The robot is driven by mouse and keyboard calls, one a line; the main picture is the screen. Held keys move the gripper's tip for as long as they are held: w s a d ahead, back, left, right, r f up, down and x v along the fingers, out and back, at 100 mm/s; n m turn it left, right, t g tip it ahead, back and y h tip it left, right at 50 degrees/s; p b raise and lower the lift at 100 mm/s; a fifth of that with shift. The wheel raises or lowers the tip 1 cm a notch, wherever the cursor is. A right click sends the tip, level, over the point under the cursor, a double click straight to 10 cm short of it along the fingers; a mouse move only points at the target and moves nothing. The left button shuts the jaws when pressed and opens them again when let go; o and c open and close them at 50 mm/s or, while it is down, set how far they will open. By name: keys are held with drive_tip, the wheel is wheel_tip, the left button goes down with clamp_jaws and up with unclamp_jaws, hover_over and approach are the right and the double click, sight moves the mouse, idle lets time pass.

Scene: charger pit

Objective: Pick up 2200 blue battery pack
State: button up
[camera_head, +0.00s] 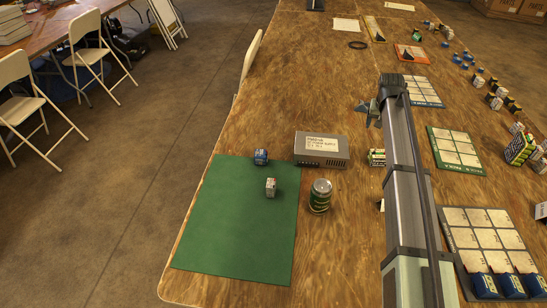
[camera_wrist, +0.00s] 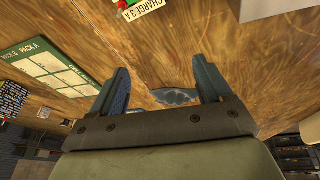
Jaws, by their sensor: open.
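A small blue battery pack (camera_head: 260,157) stands near the top right corner of the green mat (camera_head: 230,235) in the head view. Its label is too small to read. A pale pack (camera_head: 271,187) stands just below it on the mat. More blue packs (camera_head: 483,287) sit on the lower part of a white-celled board at bottom right, labels unreadable. My gripper (camera_head: 368,111) is above the table, up and right of the mat and apart from the packs. In the wrist view my gripper (camera_wrist: 162,82) is open, with no pack visible between its fingers.
A grey box (camera_head: 322,150) and a can (camera_head: 320,196) stand right of the packs. A small labelled item (camera_head: 377,157) is beside my arm. A green board (camera_head: 456,150) and several small items line the right. Most of the mat is clear.

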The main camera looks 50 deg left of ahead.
drive_tip(key=shift+n+g, duration=0.7)
drive_tip(key=shift+g, duration=0.2)
drive_tip(key=s+a, duration=0.4)
drive_tip(key=s, duration=0.1)
drive_tip(key=s+a, duration=0.4)
drive_tip(key=s, duration=0.1)
drive_tip(key=s+a, duration=0.5)
drive_tip(key=s, duration=0.1)
drive_tip(key=shift+s+r, duration=0.1)
drive_tip(key=shift+r, duration=0.2)
drive_tip(key=r+n+g+h, duration=0.1)
drive_tip(key=n+g, duration=0.1)
hover_over(260, 152)
drive_tip(key=f, duration=0.8)
drive_tip(key=shift+d+f, duration=0.1)
drive_tip(key=shift+d, duration=0.3)
drive_tip(key=shift+a+f, duration=0.15)
drive_tip(key=shift+f, duration=1.2)
drive_tip(key=shift+a+f, duration=0.15)
drive_tip(key=shift+f, duration=1.15)
drive_tip(key=shift+c, duration=0.4)
drive_tip(key=c, duration=1.1)
drive_tip(key=shift+c, duration=0.2)
